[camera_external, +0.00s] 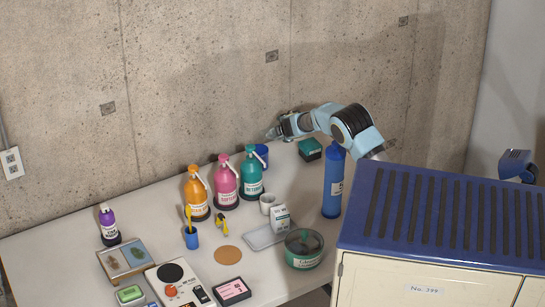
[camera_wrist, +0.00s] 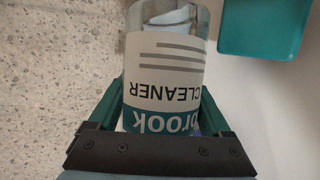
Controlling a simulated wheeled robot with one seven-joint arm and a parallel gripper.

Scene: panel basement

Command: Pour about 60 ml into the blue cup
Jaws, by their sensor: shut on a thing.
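My gripper (camera_external: 279,132) is at the back of the table by the concrete wall. In the wrist view, my gripper (camera_wrist: 163,98) is shut on a clear bottle (camera_wrist: 165,50) with a white label reading "CLEANER" upside down. The bottle is hard to make out in the external view. A blue cup (camera_external: 262,153) stands below my gripper, partly hidden behind the teal pump bottle. Another blue cup (camera_external: 191,239), holding a yellow brush, stands further forward. The contents of both cups cannot be seen.
Orange (camera_external: 196,194), pink (camera_external: 226,186) and teal (camera_external: 251,177) pump bottles stand close to the blue cup. A teal box (camera_external: 310,149) lies right of it; a tall blue bottle (camera_external: 332,188) stands further right.

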